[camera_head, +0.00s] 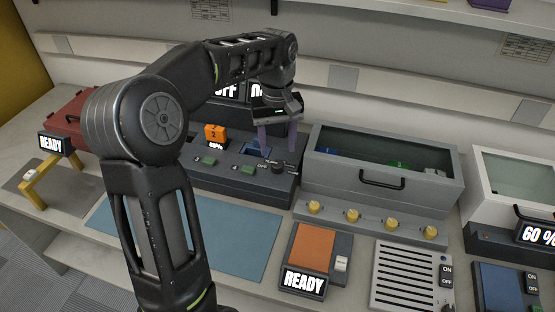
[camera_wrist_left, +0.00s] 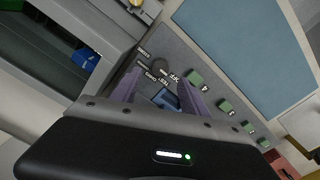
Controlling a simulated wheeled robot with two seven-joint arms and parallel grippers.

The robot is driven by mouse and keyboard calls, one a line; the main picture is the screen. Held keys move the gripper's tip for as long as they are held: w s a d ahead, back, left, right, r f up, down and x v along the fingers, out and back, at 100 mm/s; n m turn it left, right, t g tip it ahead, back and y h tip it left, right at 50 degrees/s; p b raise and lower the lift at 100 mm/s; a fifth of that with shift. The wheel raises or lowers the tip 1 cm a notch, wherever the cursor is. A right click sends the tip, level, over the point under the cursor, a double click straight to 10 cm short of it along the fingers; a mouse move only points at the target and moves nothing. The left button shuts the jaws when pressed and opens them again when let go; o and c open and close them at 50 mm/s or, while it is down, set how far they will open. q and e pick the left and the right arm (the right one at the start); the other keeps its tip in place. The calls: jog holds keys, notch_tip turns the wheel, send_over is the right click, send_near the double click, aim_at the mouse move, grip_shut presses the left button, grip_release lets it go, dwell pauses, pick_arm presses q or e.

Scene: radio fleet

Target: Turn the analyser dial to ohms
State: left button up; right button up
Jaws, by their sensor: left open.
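The analyser (camera_head: 240,186) is a dark grey unit on the bench, partly hidden behind my left arm. Its dial (camera_head: 279,168) is a round black knob at the right end of its front panel, with "OFF" printed to its left. In the left wrist view the dial (camera_wrist_left: 161,66) has several small labels around it; its exact pointing is too small to tell. My left gripper (camera_head: 278,147) is open, its purple fingers hanging above and behind the dial, apart from it. The left wrist view shows the open fingers (camera_wrist_left: 160,84) with the dial just beyond the tips. My right gripper is not in view.
An orange block marked 2 (camera_head: 215,133) and a blue block (camera_head: 257,148) sit in the analyser's bays. A blue mat (camera_head: 240,232) lies in front. An orange-topped READY unit (camera_head: 314,247) is at front right.

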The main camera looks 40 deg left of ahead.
aim_at(277, 164)
pick_arm(q)
notch_tip(277, 164, down, 6)
jog(key=shift+r, duration=0.1)
jog(key=shift+c, duration=0.3)
grip_shut()
dwell(0.4)
